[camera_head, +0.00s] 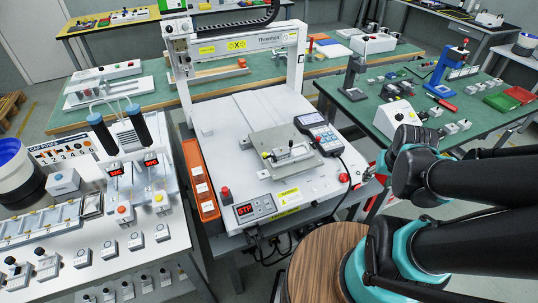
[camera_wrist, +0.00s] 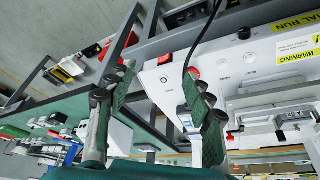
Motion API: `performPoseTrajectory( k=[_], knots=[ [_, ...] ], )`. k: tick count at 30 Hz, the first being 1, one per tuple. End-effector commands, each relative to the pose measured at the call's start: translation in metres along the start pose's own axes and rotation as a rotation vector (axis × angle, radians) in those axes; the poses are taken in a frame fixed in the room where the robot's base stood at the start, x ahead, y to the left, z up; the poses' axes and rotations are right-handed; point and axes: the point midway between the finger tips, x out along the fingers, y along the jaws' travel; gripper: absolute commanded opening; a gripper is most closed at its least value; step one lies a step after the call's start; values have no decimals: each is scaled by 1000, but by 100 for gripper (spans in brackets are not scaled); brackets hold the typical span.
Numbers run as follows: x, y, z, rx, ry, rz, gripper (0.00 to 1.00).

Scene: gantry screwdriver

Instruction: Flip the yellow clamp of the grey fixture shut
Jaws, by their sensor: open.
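The grey fixture (camera_head: 285,152) sits on the white base of the gantry machine in the head view. A small yellow part (camera_head: 266,155), which looks like the clamp, shows at its left end; its exact position is too small to tell. In the wrist view the fixture (camera_wrist: 283,117) is at the right, and the clamp is not clear there. My gripper (camera_head: 374,169) is at the right edge of the machine base, apart from the fixture. In the wrist view my gripper (camera_wrist: 158,80) has its two fingers wide apart with nothing held between them.
A pendant (camera_head: 318,134) with a black cable stands on the base between fixture and gripper. A red button (camera_head: 344,178) is at the base's right edge, and a display box (camera_head: 255,208) at the front. The gantry frame (camera_head: 240,43) rises behind. A wooden round top (camera_head: 325,262) is nearer.

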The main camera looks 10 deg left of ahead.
Motion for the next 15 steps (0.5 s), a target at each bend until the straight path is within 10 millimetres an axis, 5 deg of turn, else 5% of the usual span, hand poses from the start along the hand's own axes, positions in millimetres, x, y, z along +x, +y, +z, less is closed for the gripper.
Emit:
performPoseTrajectory(
  k=[8,11,15],
  knots=[
    [-5,-34,-30,-107,-4,-41,14],
    [-10,-61,-50,-183,-8,-70,1],
    [-17,-106,-73,-293,-12,-111,0]
  ],
)
